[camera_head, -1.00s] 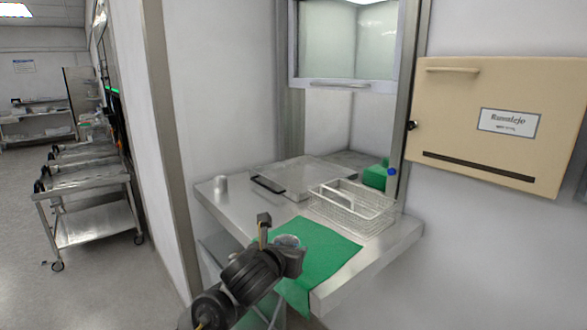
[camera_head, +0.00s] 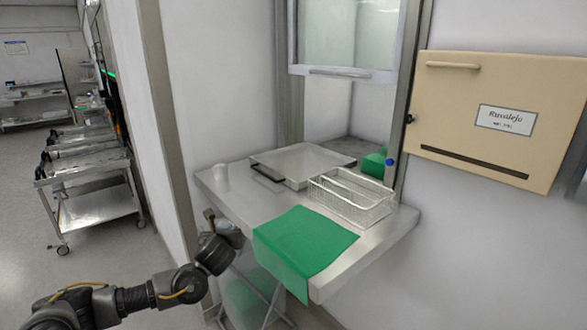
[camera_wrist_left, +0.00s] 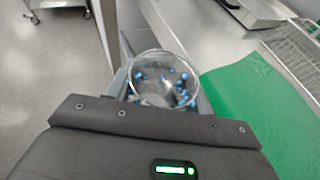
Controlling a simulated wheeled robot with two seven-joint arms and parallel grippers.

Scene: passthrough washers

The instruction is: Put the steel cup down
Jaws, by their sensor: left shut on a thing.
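My left gripper (camera_head: 230,234) is at the left front edge of the steel counter (camera_head: 225,197), left of the green cloth. In the left wrist view the gripper (camera_wrist_left: 162,92) is shut on a round, shiny, open-topped cup (camera_wrist_left: 146,61). Small blue pieces show inside its rim; I cannot tell surely whether it is steel or clear. In the head view the held cup is not clearly seen behind the gripper. My right gripper is not in view.
The green cloth (camera_head: 305,245) hangs over the counter's front edge.

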